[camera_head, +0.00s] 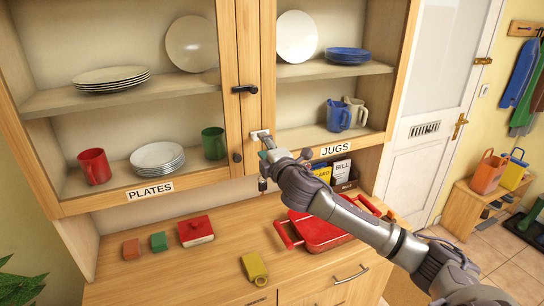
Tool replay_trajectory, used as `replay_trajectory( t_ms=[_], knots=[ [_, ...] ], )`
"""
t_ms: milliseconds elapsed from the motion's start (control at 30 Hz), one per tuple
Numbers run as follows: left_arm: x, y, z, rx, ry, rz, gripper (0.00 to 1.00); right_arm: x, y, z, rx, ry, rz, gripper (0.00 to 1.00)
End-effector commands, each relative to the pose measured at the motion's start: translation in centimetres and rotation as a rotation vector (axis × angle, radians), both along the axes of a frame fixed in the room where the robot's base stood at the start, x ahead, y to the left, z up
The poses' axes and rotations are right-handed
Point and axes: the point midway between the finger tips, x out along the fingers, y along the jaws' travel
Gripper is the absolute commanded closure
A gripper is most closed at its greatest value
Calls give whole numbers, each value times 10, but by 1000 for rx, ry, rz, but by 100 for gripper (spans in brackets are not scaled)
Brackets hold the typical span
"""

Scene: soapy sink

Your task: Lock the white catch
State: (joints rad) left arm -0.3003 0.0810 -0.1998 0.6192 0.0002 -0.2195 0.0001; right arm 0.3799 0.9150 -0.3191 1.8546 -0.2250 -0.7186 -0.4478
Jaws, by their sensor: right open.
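The white catch (260,134) sits where the two glass cabinet doors meet, low on their wooden frames. My right gripper (267,146) is at the white catch, just below and in front of it, and partly hides it. Its jaws look open and small in this view; I cannot tell if they touch the catch. A black catch (245,89) is higher up on the same door frames. Whether the white catch is locked cannot be made out. My left gripper is not in view.
On the counter below stand a red tray (318,232), a red box (195,230) and a yellow object (254,269). A white door (432,90) is at right.

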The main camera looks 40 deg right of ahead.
Motion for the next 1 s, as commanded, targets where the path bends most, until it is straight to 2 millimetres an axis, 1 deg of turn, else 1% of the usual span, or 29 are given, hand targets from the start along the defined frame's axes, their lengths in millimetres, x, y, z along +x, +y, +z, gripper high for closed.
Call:
replay_trajectory(
  t_ms=[33, 200, 300, 400, 533, 1000],
  knots=[
    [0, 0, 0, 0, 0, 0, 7, -13, 4, -1, -2, 4, 3, 51],
    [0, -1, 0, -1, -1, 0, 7, -45, 11, -1, -1, 3, 2, 51],
    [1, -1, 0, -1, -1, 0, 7, -57, 14, -1, -1, 2, 2, 51],
    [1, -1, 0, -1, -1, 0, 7, -64, 16, -1, 0, 2, 1, 51],
    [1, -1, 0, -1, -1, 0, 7, -68, 16, 0, 1, 1, 0, 51],
    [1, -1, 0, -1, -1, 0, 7, -68, 17, 0, 1, 0, 0, 51]
  ],
)
